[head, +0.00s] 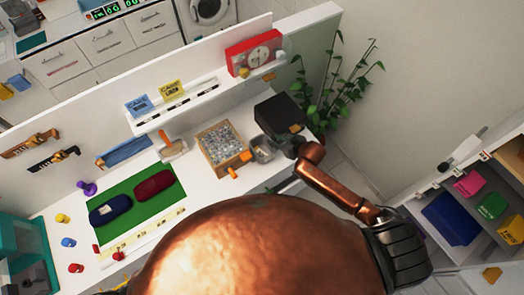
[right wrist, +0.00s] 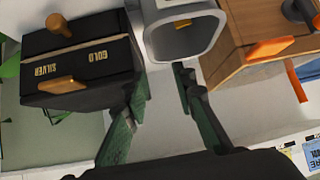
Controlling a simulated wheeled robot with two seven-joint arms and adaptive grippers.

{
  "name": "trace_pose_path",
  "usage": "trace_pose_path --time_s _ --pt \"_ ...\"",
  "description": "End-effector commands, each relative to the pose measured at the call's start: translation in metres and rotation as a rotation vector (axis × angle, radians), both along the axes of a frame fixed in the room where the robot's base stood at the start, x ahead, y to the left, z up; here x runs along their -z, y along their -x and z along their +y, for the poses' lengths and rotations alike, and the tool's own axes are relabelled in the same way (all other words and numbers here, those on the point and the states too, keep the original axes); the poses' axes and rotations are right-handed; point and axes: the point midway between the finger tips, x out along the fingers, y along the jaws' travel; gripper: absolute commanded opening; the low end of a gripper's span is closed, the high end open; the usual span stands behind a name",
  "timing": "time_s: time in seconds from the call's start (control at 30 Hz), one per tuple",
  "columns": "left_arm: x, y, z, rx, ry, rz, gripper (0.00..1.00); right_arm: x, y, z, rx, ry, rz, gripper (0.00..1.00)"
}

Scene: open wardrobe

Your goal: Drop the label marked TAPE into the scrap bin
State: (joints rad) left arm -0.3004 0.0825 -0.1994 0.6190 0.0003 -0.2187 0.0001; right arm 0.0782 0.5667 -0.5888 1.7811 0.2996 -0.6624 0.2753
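A grey open bin (right wrist: 155,40) stands at the top of the right wrist view, beyond my fingertips. It also shows on the bench in the head view (head: 263,156). A small yellow piece (right wrist: 183,23) shows inside the bin; I cannot read any word on it. No label that I can read as TAPE shows. My right gripper (right wrist: 160,82) is open, with nothing between its fingers, close to the bin. In the head view, my right gripper (head: 280,146) is dark and partly hidden by its arm. My left gripper is not in view.
A black box (right wrist: 75,62) marked GOLD and SILVER stands beside the bin. A wooden tray of metal bits (head: 222,150) is on its other side. Blue (head: 138,106) and yellow (head: 171,89) cards stand on a ledge. Pouches lie on a green mat (head: 110,190).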

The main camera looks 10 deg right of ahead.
Motion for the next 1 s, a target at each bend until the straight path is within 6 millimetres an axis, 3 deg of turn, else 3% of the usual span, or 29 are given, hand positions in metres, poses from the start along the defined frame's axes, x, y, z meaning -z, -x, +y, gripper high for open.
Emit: trace_pose_path --time_s 0.6,1.0 --pt "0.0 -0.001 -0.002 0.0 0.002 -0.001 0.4 -0.067 0.072 -0.037 0.0 0.002 0.0 0.25" --pt "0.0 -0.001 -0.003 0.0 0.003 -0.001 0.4 -0.076 0.081 -0.041 0.0 0.0 0.0 0.25"
